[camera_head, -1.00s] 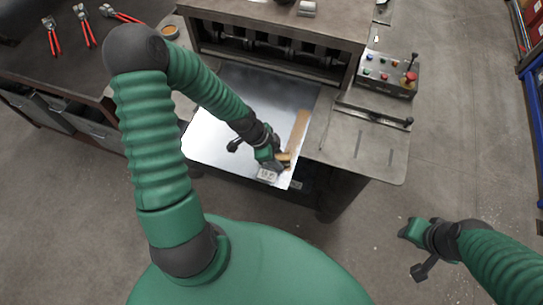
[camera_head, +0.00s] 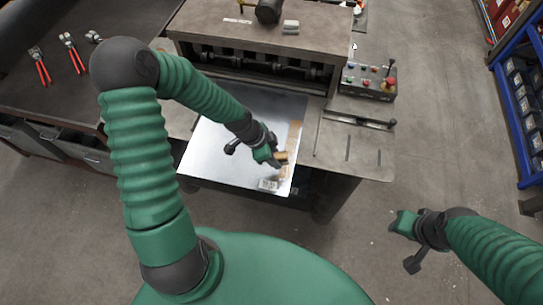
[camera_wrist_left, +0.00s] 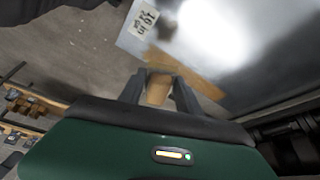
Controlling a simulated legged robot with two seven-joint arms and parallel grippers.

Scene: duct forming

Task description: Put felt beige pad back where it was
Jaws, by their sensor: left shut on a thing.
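My left gripper (camera_head: 276,160) is over the right front part of the shiny metal sheet (camera_head: 215,150) on the machine. It is shut on the small beige pad (camera_head: 281,157). In the left wrist view the pad (camera_wrist_left: 158,90) sits between the two dark fingers (camera_wrist_left: 160,92). A long tan strip (camera_head: 294,132) shows along the sheet's right side, also in the left wrist view (camera_wrist_left: 190,70); I cannot tell whether it is a mark or a reflection. Whether the pad touches the sheet is unclear. My right gripper (camera_head: 398,223) is over the floor at the right; its fingers are unclear.
The press machine (camera_head: 265,55) stands behind the sheet. A control box (camera_head: 368,82) with buttons is at its right. A workbench (camera_head: 60,90) with red-handled pliers (camera_head: 42,66) is at the left. A blue shelf (camera_head: 520,100) stands at the far right.

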